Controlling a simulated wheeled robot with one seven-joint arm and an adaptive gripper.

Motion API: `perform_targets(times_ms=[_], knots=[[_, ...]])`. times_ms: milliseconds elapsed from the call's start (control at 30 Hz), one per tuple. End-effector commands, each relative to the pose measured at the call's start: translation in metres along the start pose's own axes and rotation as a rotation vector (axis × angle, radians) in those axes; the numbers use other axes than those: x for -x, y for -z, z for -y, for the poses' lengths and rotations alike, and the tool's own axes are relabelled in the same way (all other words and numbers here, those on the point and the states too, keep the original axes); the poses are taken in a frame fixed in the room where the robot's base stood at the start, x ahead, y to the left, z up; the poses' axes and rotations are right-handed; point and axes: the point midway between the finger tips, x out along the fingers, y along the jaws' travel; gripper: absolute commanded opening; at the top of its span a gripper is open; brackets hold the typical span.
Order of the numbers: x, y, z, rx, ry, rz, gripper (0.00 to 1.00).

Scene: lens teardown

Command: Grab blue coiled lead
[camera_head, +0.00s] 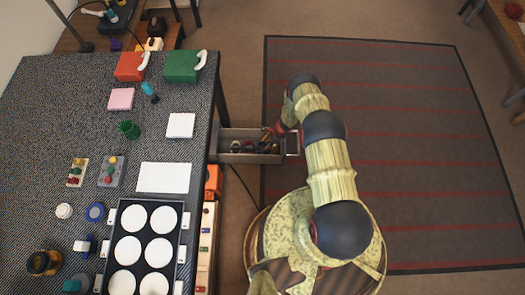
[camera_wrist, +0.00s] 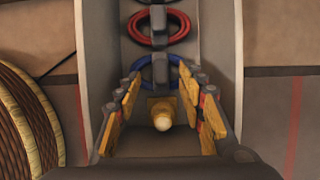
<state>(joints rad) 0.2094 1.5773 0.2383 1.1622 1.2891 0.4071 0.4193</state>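The blue coiled lead (camera_wrist: 176,61) lies in the narrow open drawer (camera_wrist: 219,40), in the middle of the wrist view. A dark block or tie crosses its middle. My gripper (camera_wrist: 162,76) is open, with its yellow-padded fingers on either side of the near part of the blue coil. I cannot tell whether they touch it. A yellow piece with a pale rounded tip (camera_wrist: 162,112) shows between the fingers, nearer the camera. In the head view my gripper (camera_head: 274,131) is at the drawer (camera_head: 236,158); the blue lead is too small to tell there.
A red coiled lead (camera_wrist: 178,27) lies just beyond the blue one. The drawer walls stand close on both sides of my fingers. The dark table (camera_head: 50,130), with boxes, pads and small parts, is left of the drawer. A striped rug (camera_head: 400,110) lies on the right.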

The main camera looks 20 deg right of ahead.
Motion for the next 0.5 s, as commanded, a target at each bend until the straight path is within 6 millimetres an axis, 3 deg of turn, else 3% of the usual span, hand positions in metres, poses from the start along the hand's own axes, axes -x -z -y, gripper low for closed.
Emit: perform_targets(times_ms=[33, 200, 500], knots=[[-0.012, 0.003, 0.0, 0.001, -0.001, 0.0, 0.39], [-0.034, 0.004, 0.0, 0.0, -0.002, 0.0, 0.39], [-0.035, 0.002, 0.001, 0.0, -0.001, 0.0, 0.38]])
